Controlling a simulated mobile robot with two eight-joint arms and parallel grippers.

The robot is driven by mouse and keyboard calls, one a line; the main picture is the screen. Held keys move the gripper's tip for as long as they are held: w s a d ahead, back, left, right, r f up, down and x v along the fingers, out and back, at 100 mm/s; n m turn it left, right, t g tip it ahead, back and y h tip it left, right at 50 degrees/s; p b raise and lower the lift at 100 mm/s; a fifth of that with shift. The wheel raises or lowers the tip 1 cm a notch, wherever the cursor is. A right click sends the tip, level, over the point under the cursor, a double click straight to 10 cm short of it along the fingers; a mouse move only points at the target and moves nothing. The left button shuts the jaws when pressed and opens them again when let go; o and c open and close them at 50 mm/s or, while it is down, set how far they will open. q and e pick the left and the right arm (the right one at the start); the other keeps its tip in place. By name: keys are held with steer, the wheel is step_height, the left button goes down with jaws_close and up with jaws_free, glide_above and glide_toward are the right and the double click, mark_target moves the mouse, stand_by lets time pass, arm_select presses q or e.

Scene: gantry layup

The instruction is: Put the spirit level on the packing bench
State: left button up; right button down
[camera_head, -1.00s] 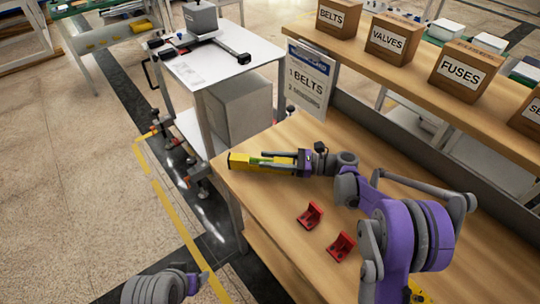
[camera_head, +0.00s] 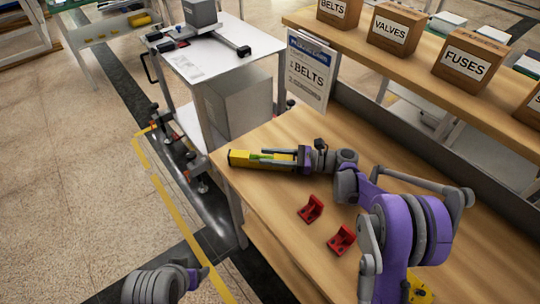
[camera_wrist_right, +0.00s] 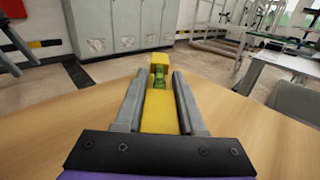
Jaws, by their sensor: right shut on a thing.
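The yellow spirit level (camera_head: 240,158) is at the far left corner of the wooden packing bench (camera_head: 278,208). It lies along my right gripper (camera_head: 272,158), between its two fingers. In the right wrist view the yellow level (camera_wrist_right: 158,112), with a green vial, runs lengthwise between the fingers of my right gripper (camera_wrist_right: 160,98), which are shut on it. The level is very low over the bench top; I cannot tell whether it touches. My left arm shows at the bottom left of the head view, but its gripper fingertips cannot be made out.
Two red brackets (camera_head: 311,208) (camera_head: 341,239) lie on the bench near my right arm. A shelf (camera_head: 400,62) with labelled boxes, including FUSES (camera_head: 469,68), runs along the back. A BELTS sign (camera_head: 308,75) stands at the bench edge. A white cart (camera_head: 200,68) stands beyond.

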steer(key=shift+f, duration=0.25)
steer(key=shift+c, duration=2.2)
jaws_free()
steer(key=shift+r, duration=0.1)
steer(key=shift+d, duration=0.1)
steer(key=d, duration=0.3)
steer(key=s+d, duration=0.1)
steer(key=d, duration=0.6)
steer(key=shift+s+d, duration=0.25)
steer(key=shift+s, duration=0.1)
